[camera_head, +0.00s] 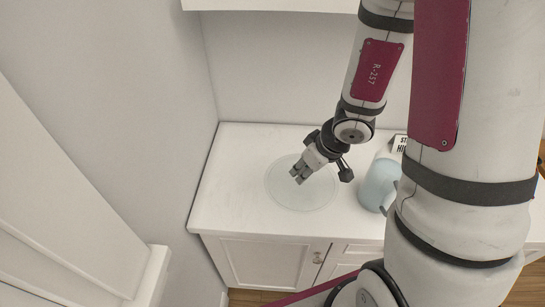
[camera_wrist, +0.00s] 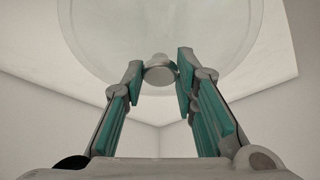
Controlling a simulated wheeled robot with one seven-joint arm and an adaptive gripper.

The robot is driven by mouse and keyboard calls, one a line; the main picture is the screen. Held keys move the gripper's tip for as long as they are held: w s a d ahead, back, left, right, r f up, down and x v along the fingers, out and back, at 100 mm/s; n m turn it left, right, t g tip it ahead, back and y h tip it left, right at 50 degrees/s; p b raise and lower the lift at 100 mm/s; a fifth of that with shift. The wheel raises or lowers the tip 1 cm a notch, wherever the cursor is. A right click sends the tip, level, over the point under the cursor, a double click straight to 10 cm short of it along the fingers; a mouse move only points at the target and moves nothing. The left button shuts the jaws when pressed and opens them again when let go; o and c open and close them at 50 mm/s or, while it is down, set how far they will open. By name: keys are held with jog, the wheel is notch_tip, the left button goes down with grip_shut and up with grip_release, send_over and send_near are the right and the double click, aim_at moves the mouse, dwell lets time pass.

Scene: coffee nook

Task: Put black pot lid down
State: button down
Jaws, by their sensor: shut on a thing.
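The pot lid (camera_head: 318,197) shows as a clear, round glass disc with a pale rim, not black, over the white counter's left part. In the wrist view the lid (camera_wrist: 160,25) fills the top, with its grey round knob (camera_wrist: 160,73) toward me. My gripper (camera_head: 299,174) comes down from the upper right over the lid's middle. In the wrist view my gripper (camera_wrist: 159,77) has its teal-padded fingers on either side of the knob, shut on it. I cannot tell whether the lid touches the counter or hangs just above it.
The white counter (camera_head: 236,165) is bare left of the lid and in front of it. A light blue jug-like vessel (camera_head: 379,184) stands to the right, with a box with black lettering (camera_head: 399,143) behind it. Walls close off the left and back. My arm hides the right side.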

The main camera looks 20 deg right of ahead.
jog(key=w+b, duration=0.1)
jog(key=b, duration=0.1)
jog(key=shift+w+a+f+b, duration=0.1)
jog(key=shift+w+f+b, duration=0.15)
jog(key=shift+w+b, duration=0.1)
jog(key=w+a+p, duration=0.1)
jog(key=w, duration=0.1)
jog(key=w+a+p, duration=0.1)
jog(key=w+p, duration=0.1)
jog(key=w, duration=0.1)
jog(key=w+a+p, duration=0.1)
jog(key=w, duration=0.1)
jog(key=shift+w+a+f+p, duration=0.1)
jog(key=shift+w+p, duration=0.2)
jog(key=shift+p, duration=0.1)
jog(key=shift+w+a+f+p, duration=0.2)
jog(key=shift+w+p, duration=0.05)
jog(key=shift+w, duration=0.3)
jog(key=shift+w+a+f+p, duration=0.15)
jog(key=shift+w+f+p, duration=0.05)
jog(key=shift+w, duration=0.3)
jog(key=shift+w+f+b, duration=0.1)
jog(key=shift+f+b, duration=0.7)
jog(key=shift+b, duration=0.2)
jog(key=shift+f+b, duration=0.8)
jog(key=shift+b, duration=0.25)
jog(key=shift+f, duration=0.1)
jog(key=c, duration=1.3)
grip_release()
jog(key=shift+s, duration=0.2)
